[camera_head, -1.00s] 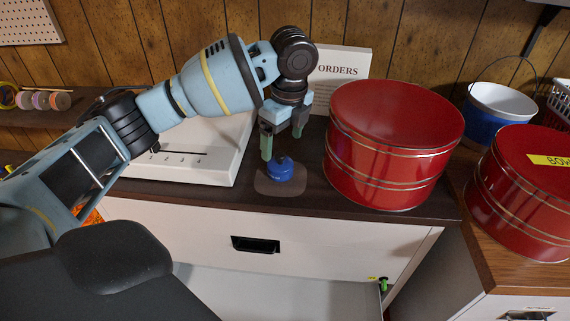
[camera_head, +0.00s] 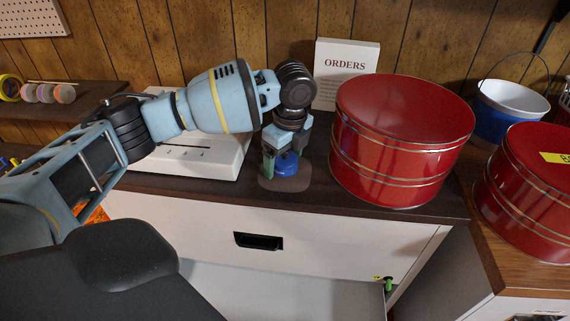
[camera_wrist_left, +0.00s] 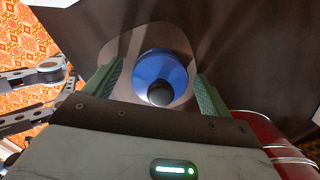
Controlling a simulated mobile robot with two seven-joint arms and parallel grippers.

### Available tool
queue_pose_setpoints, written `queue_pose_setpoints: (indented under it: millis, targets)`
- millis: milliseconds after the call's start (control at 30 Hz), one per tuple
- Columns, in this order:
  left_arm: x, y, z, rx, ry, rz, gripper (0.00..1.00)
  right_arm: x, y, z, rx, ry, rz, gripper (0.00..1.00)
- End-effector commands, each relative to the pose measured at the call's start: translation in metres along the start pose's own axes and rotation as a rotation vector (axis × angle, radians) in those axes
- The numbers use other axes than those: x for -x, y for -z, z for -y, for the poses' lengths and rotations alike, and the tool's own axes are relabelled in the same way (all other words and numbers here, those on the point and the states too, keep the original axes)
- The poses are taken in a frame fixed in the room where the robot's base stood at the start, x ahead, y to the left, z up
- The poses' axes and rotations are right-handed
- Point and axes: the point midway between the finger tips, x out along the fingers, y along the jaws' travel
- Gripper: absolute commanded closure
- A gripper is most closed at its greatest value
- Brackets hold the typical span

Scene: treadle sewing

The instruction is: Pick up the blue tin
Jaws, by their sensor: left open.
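The blue tin (camera_head: 288,163) is small and round with a dark knob on top. It stands on a brown rounded mat (camera_head: 285,184) on the dark counter top. My left gripper (camera_head: 280,165) points down over the tin, its green-padded fingers at the tin's sides. In the left wrist view the blue tin (camera_wrist_left: 160,75) lies between the two open fingers (camera_wrist_left: 157,85), with small gaps visible on both sides. Part of the tin is hidden behind a finger in the head view. My right gripper is not in view.
A large red tin (camera_head: 400,145) stands close to the right of the gripper. A white flat device (camera_head: 195,150) lies to the left. An "ORDERS" card (camera_head: 345,62) stands behind. A second red tin (camera_head: 530,200) and a blue-white bucket (camera_head: 505,112) are at right.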

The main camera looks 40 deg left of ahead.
Motion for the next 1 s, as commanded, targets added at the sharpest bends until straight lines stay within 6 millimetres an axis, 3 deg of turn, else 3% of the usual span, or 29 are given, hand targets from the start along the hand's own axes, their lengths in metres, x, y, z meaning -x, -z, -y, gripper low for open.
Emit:
queue_pose_setpoints:
  millis: [133,567,833,1000]
  targets:
    - [0.0,0.0,0.0,0.0,0.0,0.0,0.17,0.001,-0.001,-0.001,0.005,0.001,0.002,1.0]
    - [0.001,0.0,0.0,0.0,0.0,0.0,0.72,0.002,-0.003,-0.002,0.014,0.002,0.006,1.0]
    - [0.003,0.0,0.0,0.0,0.001,0.0,0.72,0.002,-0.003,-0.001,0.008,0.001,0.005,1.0]
    - [0.014,-0.001,0.001,0.0,0.002,-0.001,0.72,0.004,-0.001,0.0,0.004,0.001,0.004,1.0]
